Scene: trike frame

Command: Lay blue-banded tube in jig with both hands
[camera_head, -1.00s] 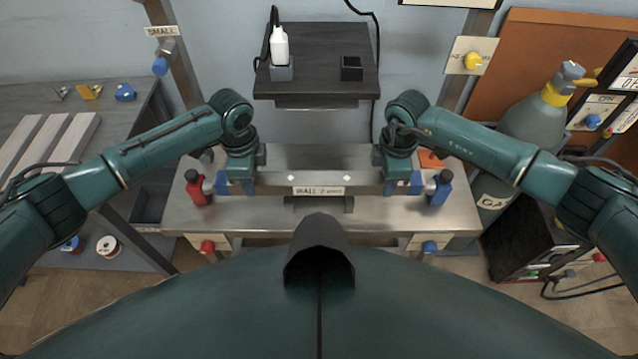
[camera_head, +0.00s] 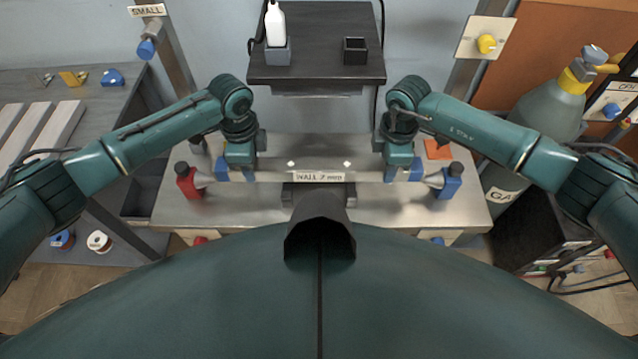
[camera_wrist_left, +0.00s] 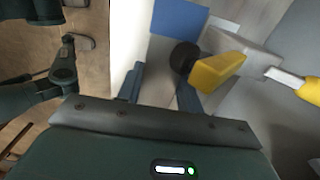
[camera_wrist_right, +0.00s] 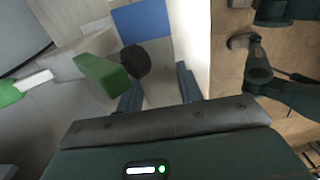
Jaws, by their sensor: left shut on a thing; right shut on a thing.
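The grey tube (camera_head: 275,177) lies level between my grippers, side to side above the steel table, with a "WALL 2 mm" label (camera_head: 318,177) at its middle. Blue bands show near its ends, left (camera_head: 222,169) and right (camera_head: 416,169). My left gripper (camera_head: 240,172) is shut on it near the left band. My right gripper (camera_head: 397,172) is shut on it near the right band. A blue patch shows ahead of the fingers in the left wrist view (camera_wrist_left: 180,18) and right wrist view (camera_wrist_right: 141,20). I cannot tell whether the tube rests in the jig.
A red black-topped clamp (camera_head: 188,182) stands left of the tube and a blue one (camera_head: 449,182) right of it. A dark shelf (camera_head: 340,70) with a white bottle (camera_head: 275,25) is behind. A gas cylinder (camera_head: 535,120) stands at right. Table front is partly hidden by my body.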

